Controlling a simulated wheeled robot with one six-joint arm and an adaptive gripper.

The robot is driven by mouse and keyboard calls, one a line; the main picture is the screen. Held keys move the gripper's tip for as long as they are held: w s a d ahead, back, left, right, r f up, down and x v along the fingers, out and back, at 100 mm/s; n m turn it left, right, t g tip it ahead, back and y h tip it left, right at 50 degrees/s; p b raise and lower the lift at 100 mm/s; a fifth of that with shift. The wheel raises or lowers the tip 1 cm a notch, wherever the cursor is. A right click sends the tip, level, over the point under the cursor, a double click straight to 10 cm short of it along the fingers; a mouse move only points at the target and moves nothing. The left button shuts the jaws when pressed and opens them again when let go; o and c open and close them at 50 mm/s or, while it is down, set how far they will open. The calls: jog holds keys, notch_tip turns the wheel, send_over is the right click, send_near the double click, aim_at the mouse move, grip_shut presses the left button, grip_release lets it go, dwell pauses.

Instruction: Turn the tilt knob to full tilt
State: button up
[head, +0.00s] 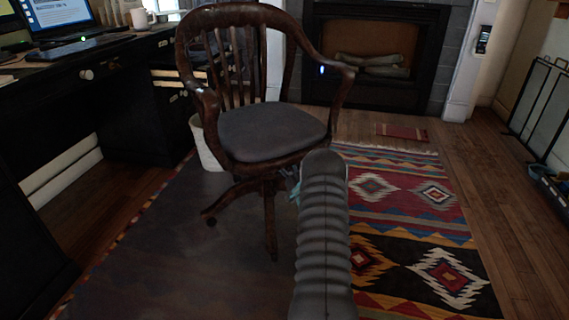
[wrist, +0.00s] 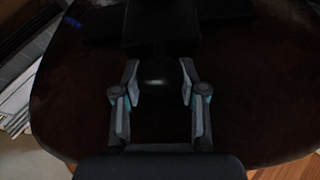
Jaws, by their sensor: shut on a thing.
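The tilt knob (wrist: 158,75) is a dark rounded knob under the chair seat, between my two fingers in the wrist view. My gripper (wrist: 160,88) is shut on it, with one finger on each side. The dark underside of the chair seat (wrist: 75,90) fills most of that view. In the head view, the wooden chair (head: 270,133) stands upright with a grey seat pad. My arm hides most of my gripper there, and the knob is hidden. The knob's turn angle is too dark to tell.
A black desk (head: 130,112) with a laptop (head: 62,22) and a white mug (head: 139,18) stands at the left. A white bin (head: 203,145) is behind the chair. A patterned rug (head: 430,220) covers the floor. A fireplace (head: 375,50) is at the back. Bare floor lies right.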

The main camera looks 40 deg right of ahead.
jog(key=shift+n+y, duration=1.4)
jog(key=shift+n, duration=0.9)
jog(key=o, duration=1.1)
jog(key=shift+o, duration=0.2)
jog(key=v, duration=1.2)
jog(key=shift+w+f, duration=0.1)
